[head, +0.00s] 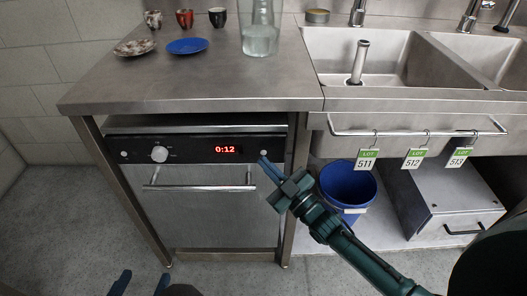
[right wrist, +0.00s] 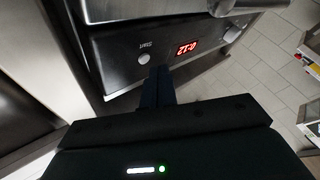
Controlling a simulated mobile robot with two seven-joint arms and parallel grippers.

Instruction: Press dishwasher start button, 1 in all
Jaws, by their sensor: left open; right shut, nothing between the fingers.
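The dishwasher (head: 205,210) stands under the steel counter, with a black control panel (head: 190,148) and a lit red display (head: 225,149) reading 0:12. A round pale start button (right wrist: 144,58) with a label beside it shows in the right wrist view; in the head view it (head: 263,153) is at the panel's right end. My right gripper (head: 263,160) is shut and empty, its tips right by this button; I cannot tell whether they touch it. The tips also show in the right wrist view (right wrist: 159,72). My left gripper (head: 142,284) is open and empty, low at the bottom edge.
A knob (head: 160,154) and a small round button (head: 124,154) are on the panel's left, above the door handle (head: 200,188). A blue bucket (head: 347,187) and a steel box (head: 445,200) stand right of the dishwasher. Lot tags (head: 366,160) hang from a rail.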

